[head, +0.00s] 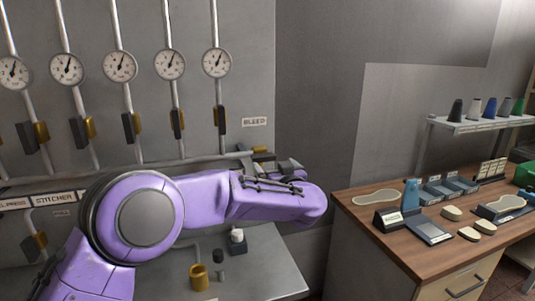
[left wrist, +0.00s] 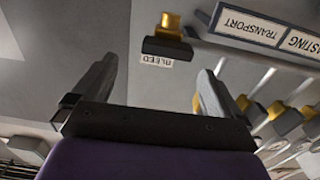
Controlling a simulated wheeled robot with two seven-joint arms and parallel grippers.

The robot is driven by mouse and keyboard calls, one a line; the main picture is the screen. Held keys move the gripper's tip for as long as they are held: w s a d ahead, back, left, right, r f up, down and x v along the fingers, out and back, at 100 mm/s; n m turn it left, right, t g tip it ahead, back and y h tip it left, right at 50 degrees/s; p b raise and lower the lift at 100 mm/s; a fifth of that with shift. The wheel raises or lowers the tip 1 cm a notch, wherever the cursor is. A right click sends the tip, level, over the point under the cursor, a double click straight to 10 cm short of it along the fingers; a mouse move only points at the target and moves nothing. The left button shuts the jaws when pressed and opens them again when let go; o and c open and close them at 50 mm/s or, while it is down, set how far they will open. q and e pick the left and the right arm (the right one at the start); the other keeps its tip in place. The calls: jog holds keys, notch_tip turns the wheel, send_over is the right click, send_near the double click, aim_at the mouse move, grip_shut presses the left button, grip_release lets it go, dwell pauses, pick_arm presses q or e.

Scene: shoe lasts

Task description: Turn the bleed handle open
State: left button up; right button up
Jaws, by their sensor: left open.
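The bleed handle is a dark grip with a brass fitting. In the left wrist view the handle (left wrist: 168,48) lies ahead of my left gripper (left wrist: 158,70), between the lines of its two fingers, and apart from them. The BLEED label (left wrist: 157,61) shows just below it in that view. In the head view the BLEED label (head: 254,122) is on the grey panel, above the brass end of the handle (head: 261,150). My left gripper (head: 287,165) is close by at the right, partly hidden by my purple forearm. It is open and empty. My right gripper is not in view.
Several gauges (head: 120,65) with pipes and dark-and-brass valves line the panel at the left. A grey ledge (head: 265,262) below holds a brass cup (head: 199,277) and small fittings. A wooden bench (head: 370,222) with shoe parts stands at the right.

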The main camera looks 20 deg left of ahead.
aim_at(265, 158)
pick_arm(q)
jog(key=x, duration=0.2)
jog(key=p+x, duration=0.1)
jog(key=x, duration=0.2)
jog(key=a+p+x, duration=0.1)
jog(key=x, duration=0.1)
jog(key=shift+s+a, duration=0.15)
jog(key=shift+a, duration=0.05)
jog(key=shift+w+a, duration=0.15)
jog(key=shift+w, duration=0.15)
jog(key=shift+s+r, duration=0.15)
jog(key=shift+s, duration=0.05)
jog(key=c, duration=0.9)
jog(key=shift+o, duration=0.2)
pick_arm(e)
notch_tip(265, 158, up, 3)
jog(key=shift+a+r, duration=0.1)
